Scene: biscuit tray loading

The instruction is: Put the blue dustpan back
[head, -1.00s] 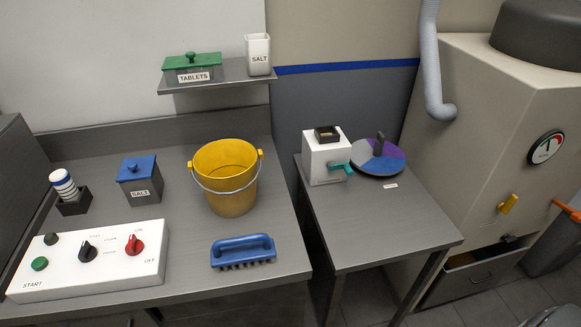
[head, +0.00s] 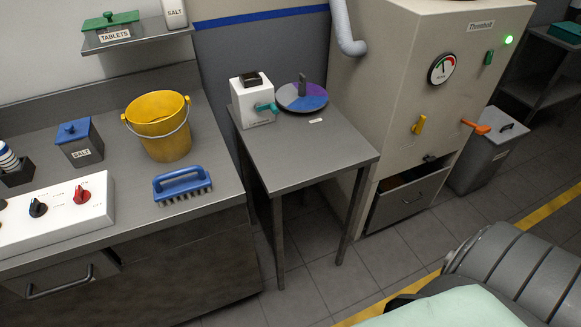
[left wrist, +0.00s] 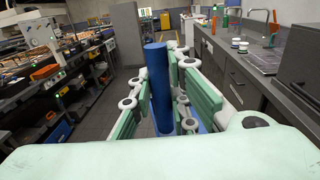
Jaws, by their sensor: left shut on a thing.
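In the left wrist view my left gripper (left wrist: 172,88), with pale green pads, is shut on a long blue handle, which I take to be the handle of the blue dustpan (left wrist: 157,75). The handle stands roughly upright in that picture. More blue shows low between the fingers, but the fingers hide most of the pan. Neither the dustpan nor my left gripper shows in the head view. My right gripper is in neither view.
A blue brush (head: 182,185) lies on the left counter before a yellow bucket (head: 158,127). A side table (head: 305,155) stands beside a beige machine (head: 400,80) with an open drawer (head: 408,197). A grey bin (head: 488,150) stands farther right. Open tiled floor lies in front.

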